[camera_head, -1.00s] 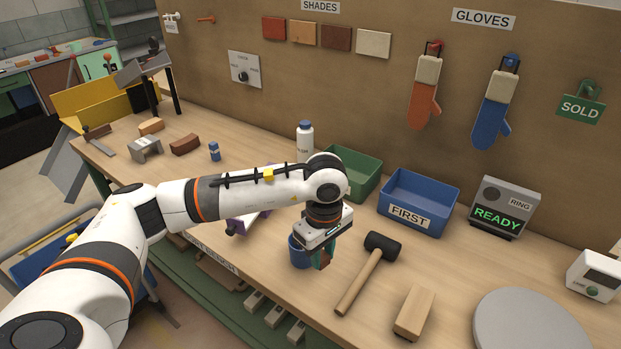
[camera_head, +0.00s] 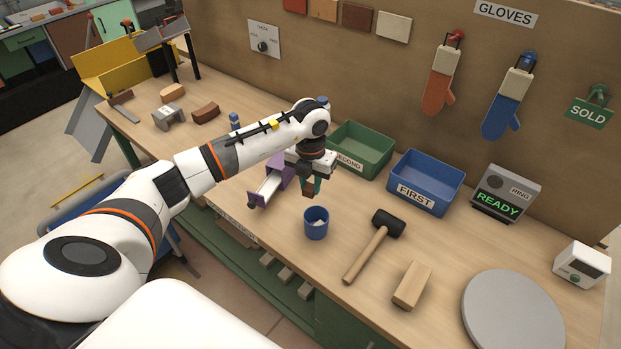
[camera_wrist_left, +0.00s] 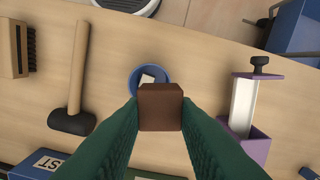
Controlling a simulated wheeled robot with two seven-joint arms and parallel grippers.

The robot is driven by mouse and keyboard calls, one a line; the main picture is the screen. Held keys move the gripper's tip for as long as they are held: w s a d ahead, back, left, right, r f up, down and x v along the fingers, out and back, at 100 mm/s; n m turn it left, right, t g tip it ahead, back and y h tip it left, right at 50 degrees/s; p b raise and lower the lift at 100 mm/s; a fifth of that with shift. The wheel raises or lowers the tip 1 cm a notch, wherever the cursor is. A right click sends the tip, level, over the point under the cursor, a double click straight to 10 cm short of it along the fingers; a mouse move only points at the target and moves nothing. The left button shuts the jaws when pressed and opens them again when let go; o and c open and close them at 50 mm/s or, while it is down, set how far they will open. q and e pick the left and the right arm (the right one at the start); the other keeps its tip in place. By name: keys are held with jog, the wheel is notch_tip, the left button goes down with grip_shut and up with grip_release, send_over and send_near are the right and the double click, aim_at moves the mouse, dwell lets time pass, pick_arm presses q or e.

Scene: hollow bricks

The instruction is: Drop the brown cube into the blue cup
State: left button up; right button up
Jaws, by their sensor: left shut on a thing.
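My left gripper (camera_head: 312,187) has green fingers and is shut on the brown cube (camera_head: 308,191), which also shows between the fingertips in the left wrist view (camera_wrist_left: 160,107). The blue cup (camera_head: 316,226) stands upright on the bench, in front of the gripper in the head view. The gripper and cube are above the bench, behind the cup and apart from it. In the left wrist view the cube overlaps part of the cup (camera_wrist_left: 134,79). A white piece lies inside the cup. My right gripper is not in view.
A purple box with a pulled-out white part (camera_head: 272,187) stands left of the gripper. A mallet (camera_head: 369,255) and a wooden brush (camera_head: 412,285) lie to the right of the cup. A green bin (camera_head: 362,155) and a blue bin (camera_head: 427,190) stand behind.

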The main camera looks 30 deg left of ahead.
aim_at(310, 186)
pick_arm(q)
notch_tip(310, 186, down, 4)
jog(key=shift+r+b, duration=0.2)
jog(key=shift+b, duration=0.75)
jog(key=shift+f, duration=0.45)
jog(key=o, duration=1.1)
jog(key=shift+c, duration=0.2)
